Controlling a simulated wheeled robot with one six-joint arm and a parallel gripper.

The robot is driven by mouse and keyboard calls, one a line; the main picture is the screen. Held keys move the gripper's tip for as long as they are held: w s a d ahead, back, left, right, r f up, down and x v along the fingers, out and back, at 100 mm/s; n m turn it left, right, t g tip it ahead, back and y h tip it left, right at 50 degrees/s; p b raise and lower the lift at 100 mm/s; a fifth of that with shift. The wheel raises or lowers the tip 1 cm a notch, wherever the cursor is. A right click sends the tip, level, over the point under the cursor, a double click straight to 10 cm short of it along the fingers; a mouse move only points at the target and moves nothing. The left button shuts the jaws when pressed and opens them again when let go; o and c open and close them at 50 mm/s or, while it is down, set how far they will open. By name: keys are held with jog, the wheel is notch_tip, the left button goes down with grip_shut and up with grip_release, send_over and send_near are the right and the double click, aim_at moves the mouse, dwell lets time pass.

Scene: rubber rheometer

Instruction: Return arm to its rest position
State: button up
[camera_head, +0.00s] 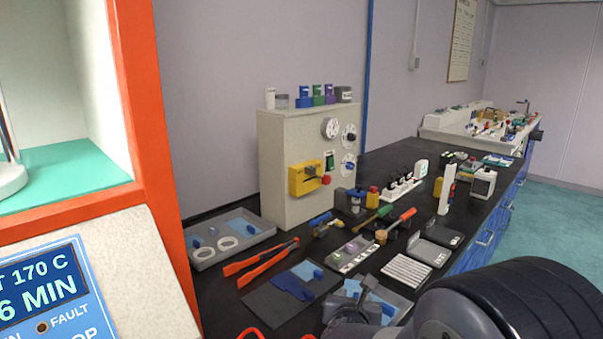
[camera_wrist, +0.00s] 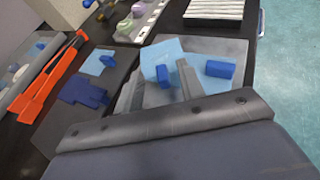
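My gripper (camera_wrist: 158,80) shows in the wrist view with its two grey fingers apart. It is over a grey tray (camera_wrist: 222,48) that holds light-blue sheets (camera_wrist: 163,50) and dark-blue blocks (camera_wrist: 219,69). In the head view my gripper (camera_head: 362,298) is low at the bottom centre, over the bench's front, partly hidden by my dark arm. Whether it touches the tray I cannot tell.
The black bench (camera_head: 225,290) is crowded. Orange-handled tongs (camera_head: 262,262), a dark mat (camera_head: 270,302), a ribbed white plate (camera_head: 407,270) and a small grey scale (camera_head: 430,250) lie close by. A beige machine (camera_head: 285,160) stands behind. An orange-framed cabinet (camera_head: 160,150) stands at left.

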jog(key=shift+r+p, duration=0.45)
jog(key=shift+r, duration=0.15)
jog(key=shift+f, duration=0.15)
